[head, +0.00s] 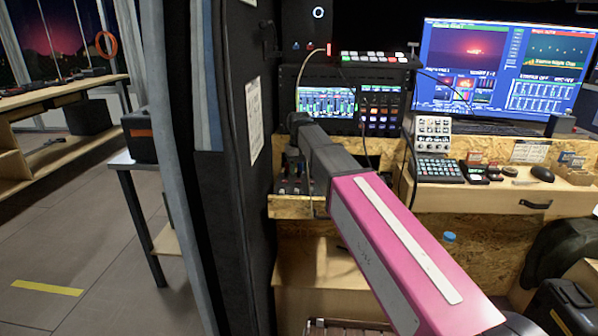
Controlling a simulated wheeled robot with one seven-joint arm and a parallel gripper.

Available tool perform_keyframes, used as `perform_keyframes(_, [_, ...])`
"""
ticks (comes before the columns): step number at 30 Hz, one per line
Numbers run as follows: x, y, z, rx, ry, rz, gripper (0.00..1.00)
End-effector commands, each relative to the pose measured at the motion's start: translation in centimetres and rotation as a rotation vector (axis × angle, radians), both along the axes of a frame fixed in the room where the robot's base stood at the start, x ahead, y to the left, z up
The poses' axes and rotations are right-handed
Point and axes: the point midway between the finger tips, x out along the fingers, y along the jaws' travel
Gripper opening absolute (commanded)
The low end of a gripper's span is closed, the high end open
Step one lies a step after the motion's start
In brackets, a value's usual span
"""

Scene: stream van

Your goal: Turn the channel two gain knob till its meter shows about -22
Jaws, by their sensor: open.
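My arm reaches forward from the lower right to the plywood shelf at the left of the desk. My gripper (292,176) is small and dark there, below the arm's end; it is open, but its fingertips are hard to make out. It is over or beside a dark unit with small red spots on this shelf, and I cannot tell if it touches anything. A screen (327,102) above shows green level bars; its numbers are too small to read. I cannot pick out the channel two gain knob or its meter.
A dark partition (235,180) stands close left of my arm. Right of it are a white-topped knob panel (433,129), a button pad (438,170), a mouse (541,174) and a large monitor (503,68). A cable hangs near my arm's end.

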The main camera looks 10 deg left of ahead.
Motion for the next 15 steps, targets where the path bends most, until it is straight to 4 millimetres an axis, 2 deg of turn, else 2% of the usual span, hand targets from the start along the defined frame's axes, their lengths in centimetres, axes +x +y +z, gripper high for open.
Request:
perform_keyframes(9, [0.1,0.1,5.4,0.001,-0.002,0.0,0.43])
perform_keyframes(15, [0.1,0.0,8.3,0.001,-0.002,0.0,0.43])
